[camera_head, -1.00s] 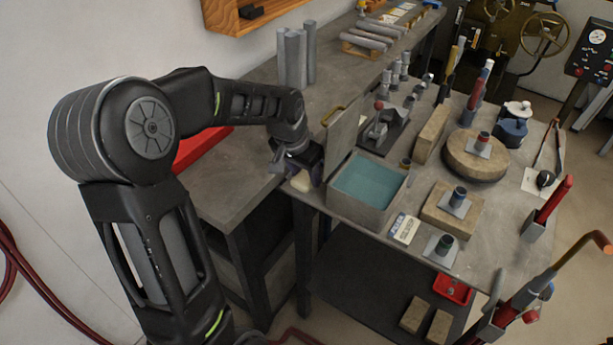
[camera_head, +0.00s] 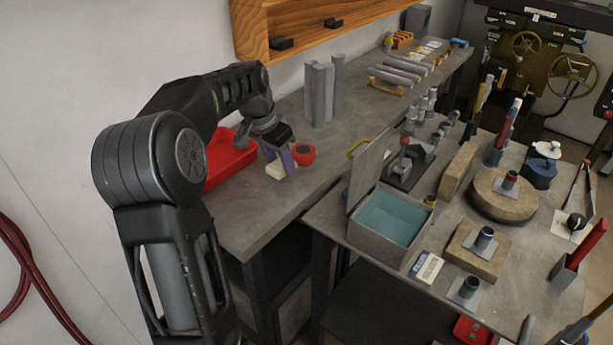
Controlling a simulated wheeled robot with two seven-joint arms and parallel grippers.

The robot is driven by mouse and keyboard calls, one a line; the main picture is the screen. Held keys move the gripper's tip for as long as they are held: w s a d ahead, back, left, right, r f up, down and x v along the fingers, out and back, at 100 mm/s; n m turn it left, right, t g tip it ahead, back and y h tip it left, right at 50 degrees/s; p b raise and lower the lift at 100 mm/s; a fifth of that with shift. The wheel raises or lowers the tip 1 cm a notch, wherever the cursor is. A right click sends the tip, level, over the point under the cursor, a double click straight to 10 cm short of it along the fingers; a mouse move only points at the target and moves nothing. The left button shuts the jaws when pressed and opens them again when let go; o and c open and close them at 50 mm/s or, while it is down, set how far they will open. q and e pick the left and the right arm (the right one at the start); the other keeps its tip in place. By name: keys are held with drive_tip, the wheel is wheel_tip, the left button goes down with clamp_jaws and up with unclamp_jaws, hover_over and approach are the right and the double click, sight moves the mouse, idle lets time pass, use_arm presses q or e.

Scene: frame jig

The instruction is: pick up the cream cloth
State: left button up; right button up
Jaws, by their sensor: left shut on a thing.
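The cream cloth (camera_head: 281,170) is a small pale block-like shape at the tips of my left gripper (camera_head: 280,160). The gripper points down with its purple-grey fingers shut on the cloth, which is partly hidden by them. It is over the grey bench, between a red tray (camera_head: 228,160) and a round red object (camera_head: 303,154). I cannot tell whether the cloth touches the bench. My right gripper is not in view.
An open metal box (camera_head: 372,240) with teal inside and a raised lid stands to the right on a crowded worktable (camera_head: 330,222). Upright grey cylinders (camera_head: 322,95) stand behind the gripper. The bench front (camera_head: 240,215) is clear.

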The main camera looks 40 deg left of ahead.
use_arm(q)
drive_tip(key=a, duration=0.5)
drive_tip(key=shift+s+a, duration=0.1)
drive_tip(key=shift+a, duration=0.1)
idle(0.5)
